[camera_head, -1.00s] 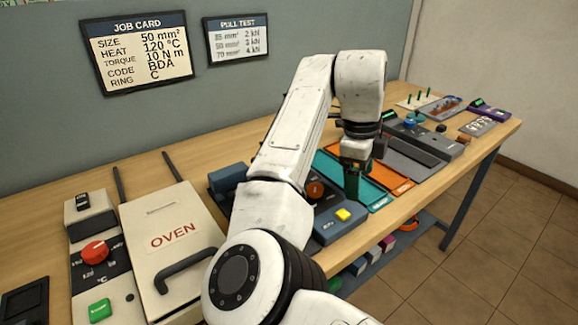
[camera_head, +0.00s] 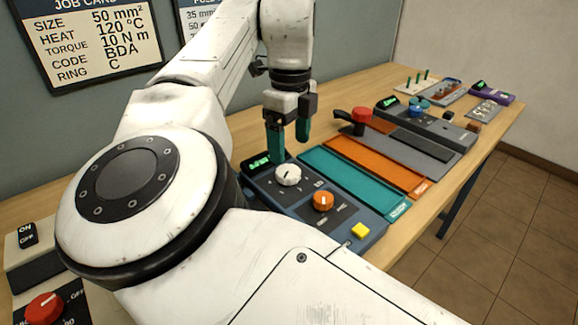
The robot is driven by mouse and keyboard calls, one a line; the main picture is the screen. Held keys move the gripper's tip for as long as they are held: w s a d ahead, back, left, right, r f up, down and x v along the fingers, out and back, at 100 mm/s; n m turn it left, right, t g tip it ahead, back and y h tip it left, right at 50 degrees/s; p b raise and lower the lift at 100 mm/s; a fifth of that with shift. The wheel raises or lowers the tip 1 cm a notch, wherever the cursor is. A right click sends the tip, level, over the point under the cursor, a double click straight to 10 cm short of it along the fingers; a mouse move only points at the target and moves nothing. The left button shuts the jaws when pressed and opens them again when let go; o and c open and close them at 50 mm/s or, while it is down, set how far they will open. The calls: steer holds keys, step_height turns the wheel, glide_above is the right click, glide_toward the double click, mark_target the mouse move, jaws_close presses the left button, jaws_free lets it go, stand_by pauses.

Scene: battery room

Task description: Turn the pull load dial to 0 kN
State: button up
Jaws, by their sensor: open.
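A dark blue control unit (camera_head: 266,184) stands on the bench. It has a lit green display (camera_head: 258,162), a white dial (camera_head: 288,174), an orange dial (camera_head: 322,200) and a yellow button (camera_head: 360,230). The dial labels are too small to read, so I cannot tell for sure which one is the pull load dial. My gripper (camera_head: 290,148) points down with its two teal fingers apart and nothing between them. In the picture it is just above and behind the white dial, apparently not touching it. My arm hides part of the unit's front left.
A teal tray (camera_head: 352,183) and an orange tray (camera_head: 376,166) lie right of the unit. Beyond them are a red-topped piece with a black handle (camera_head: 361,117) and a grey unit (camera_head: 428,124). A job card (camera_head: 88,38) hangs on the wall. A red knob (camera_head: 43,307) is at lower left.

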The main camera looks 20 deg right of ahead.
mark_target(291, 172)
step_height(291, 172, down, 7)
steer(key=shift+r+b, duration=0.15)
steer(key=shift+b, duration=0.2)
steer(key=shift+c, duration=0.4)
steer(key=c, duration=1)
steer(key=shift+o, duration=0.2)
steer(key=shift+s, duration=0.1)
steer(key=shift+r+p, duration=0.15)
steer(key=shift+p, duration=0.3)
